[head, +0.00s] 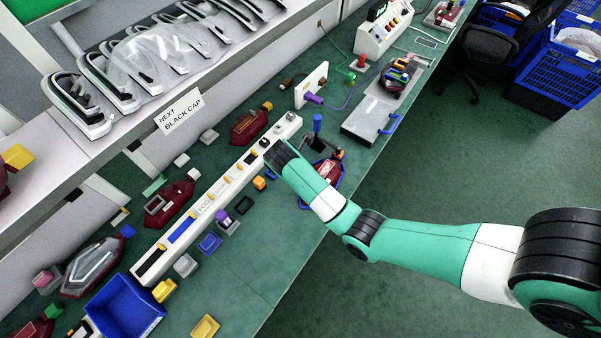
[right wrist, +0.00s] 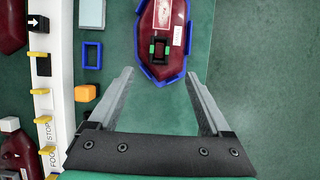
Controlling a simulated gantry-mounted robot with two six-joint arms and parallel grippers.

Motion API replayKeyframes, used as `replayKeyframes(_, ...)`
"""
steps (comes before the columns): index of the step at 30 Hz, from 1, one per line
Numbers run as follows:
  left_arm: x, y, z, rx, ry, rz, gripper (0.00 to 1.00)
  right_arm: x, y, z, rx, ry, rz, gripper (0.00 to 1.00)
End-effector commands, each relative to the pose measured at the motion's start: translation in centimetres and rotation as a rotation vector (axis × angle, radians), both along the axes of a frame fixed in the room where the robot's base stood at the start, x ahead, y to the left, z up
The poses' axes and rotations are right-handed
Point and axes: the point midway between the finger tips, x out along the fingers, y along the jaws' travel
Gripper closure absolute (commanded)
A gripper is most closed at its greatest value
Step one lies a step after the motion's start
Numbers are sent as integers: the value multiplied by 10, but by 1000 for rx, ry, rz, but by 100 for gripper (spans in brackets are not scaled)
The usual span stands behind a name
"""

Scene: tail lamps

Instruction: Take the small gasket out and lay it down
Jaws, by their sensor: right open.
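A dark red tail lamp (right wrist: 171,18) lies on the green bench with a blue outline gasket (right wrist: 147,72) around its edge. On the lamp sits a small black rectangular ring (right wrist: 160,50), which looks like the small gasket, with a green piece on each side. My right gripper (right wrist: 159,73) is open and empty, its two grey fingers apart, with the lamp's lower end showing between and beyond the tips. In the head view the lamp (head: 325,171) is partly hidden behind my right wrist. My left gripper is not in view.
A long white strip (head: 222,190) with yellow clips runs along the bench left of the lamp. A blue rectangular ring (right wrist: 92,55) and an orange block (right wrist: 85,94) lie between them. Bare bench lies below the lamp; the bench edge is to its right.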

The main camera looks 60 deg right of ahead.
Motion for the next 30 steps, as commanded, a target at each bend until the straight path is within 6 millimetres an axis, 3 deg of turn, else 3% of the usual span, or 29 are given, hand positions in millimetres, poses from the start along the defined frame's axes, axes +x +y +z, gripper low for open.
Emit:
replayKeyframes(5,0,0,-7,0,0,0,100,-1,-5,-15,-1,2,-2,18)
replayKeyframes(18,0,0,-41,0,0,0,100,-5,-37,-95,-1,0,-1,18)
replayKeyframes(23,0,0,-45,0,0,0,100,-6,-43,-107,-1,-2,0,18)
replayKeyframes(30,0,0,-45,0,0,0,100,-6,-44,-107,-1,-3,1,18)
